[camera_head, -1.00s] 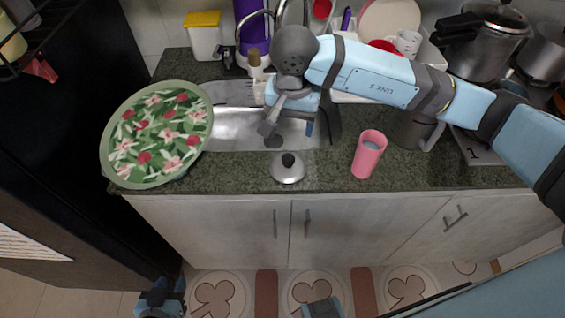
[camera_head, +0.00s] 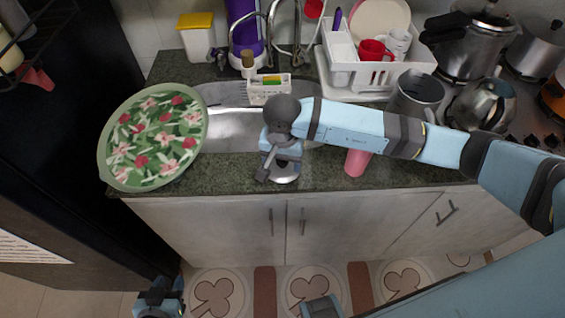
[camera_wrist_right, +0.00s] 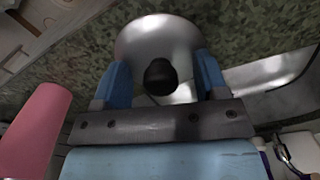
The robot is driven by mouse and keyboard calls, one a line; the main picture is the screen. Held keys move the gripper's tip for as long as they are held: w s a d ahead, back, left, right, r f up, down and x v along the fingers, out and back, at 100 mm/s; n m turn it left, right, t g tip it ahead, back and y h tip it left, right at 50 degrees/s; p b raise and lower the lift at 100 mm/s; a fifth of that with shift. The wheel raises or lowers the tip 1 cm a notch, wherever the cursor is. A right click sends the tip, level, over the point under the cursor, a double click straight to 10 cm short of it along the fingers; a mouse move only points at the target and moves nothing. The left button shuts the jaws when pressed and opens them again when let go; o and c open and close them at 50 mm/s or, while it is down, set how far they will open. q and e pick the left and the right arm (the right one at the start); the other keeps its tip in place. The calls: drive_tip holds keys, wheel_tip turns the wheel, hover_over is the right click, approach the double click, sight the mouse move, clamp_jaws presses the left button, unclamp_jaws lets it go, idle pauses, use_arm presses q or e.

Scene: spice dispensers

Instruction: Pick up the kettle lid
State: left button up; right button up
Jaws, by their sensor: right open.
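The kettle lid (camera_head: 287,179) is a round silvery lid with a black knob. It lies on the counter in front of the sink, mostly hidden by my right gripper (camera_head: 271,170) in the head view. In the right wrist view the lid (camera_wrist_right: 140,42) shows clearly. My open right gripper (camera_wrist_right: 162,75) has its two blue fingers on either side of the black knob (camera_wrist_right: 160,77). I cannot tell whether they touch the lid. My left gripper (camera_head: 158,300) is low at the bottom left, away from the counter; its jaws are unclear.
A pink cup (camera_head: 357,163) stands right of the lid, partly behind my right arm. A green floral tray (camera_head: 112,165) is at the left. The sink (camera_head: 228,130) lies behind the lid. A metal kettle (camera_head: 483,103) and a grey pitcher (camera_head: 417,93) stand at the right.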

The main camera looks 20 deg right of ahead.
drive_tip(key=c, duration=1.1)
